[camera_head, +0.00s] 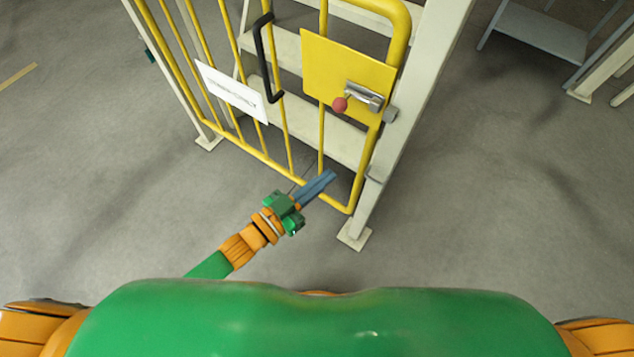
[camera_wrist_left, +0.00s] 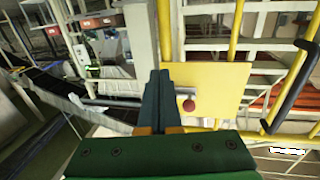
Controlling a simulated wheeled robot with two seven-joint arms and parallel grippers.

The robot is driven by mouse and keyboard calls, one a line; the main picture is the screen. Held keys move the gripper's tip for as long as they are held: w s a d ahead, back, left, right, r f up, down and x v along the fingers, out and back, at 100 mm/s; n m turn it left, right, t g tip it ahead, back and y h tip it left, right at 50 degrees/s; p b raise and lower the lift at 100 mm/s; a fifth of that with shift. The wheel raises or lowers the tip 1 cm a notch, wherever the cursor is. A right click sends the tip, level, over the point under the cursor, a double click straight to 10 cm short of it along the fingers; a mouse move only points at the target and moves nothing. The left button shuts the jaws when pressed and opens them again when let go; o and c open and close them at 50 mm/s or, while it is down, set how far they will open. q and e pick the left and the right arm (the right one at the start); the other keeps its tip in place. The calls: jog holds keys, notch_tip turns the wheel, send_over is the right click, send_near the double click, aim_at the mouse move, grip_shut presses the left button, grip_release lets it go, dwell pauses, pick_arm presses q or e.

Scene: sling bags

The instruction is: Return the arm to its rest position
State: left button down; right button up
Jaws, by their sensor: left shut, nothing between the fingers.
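My left gripper (camera_head: 317,188) is shut and empty, its blue-grey fingers pressed together. In the head view it is in front of the lower part of a yellow barred gate (camera_head: 283,170), below the gate's yellow plate (camera_head: 347,78). In the left wrist view the shut fingers (camera_wrist_left: 156,100) point up beside the plate (camera_wrist_left: 215,85) and its red-knobbed latch (camera_wrist_left: 188,104). I cannot tell whether the fingers touch the gate. My right gripper is not in view; only part of my right shoulder shows at the lower right.
The gate has a black handle (camera_head: 262,58) and a white sign (camera_head: 232,91). It stands by a pale post (camera_head: 405,110) with a foot plate, with pale steps behind. Grey floor (camera_head: 90,190) is open at left and at right. A grey shelf frame (camera_head: 540,33) stands at upper right.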

pick_arm(q)
jog(key=s+a+f+n+g+y+p, duration=0.2)
jog(key=s+a+f+y+p, duration=0.25)
jog(key=a+f, duration=0.35)
jog(key=s+a+f+n+g+y+p, duration=0.3)
jog(key=s+a+f+y+p, duration=0.1)
jog(key=a+f+y, duration=0.3)
jog(key=s+a+f+g+p, duration=0.1)
jog(key=s+a+f+g, duration=0.1)
jog(key=s, duration=0.7)
jog(key=s+a+f+n+g+y+p, duration=0.1)
jog(key=s+f+g, duration=0.3)
jog(key=s, duration=0.6)
jog(key=shift+s+a+f+n+g+p, duration=0.15)
jog(key=shift+a+f+n+g+p, duration=0.15)
jog(key=shift+a+p, duration=0.2)
jog(key=shift+d+y, duration=0.1)
jog(key=shift+y, duration=0.15)
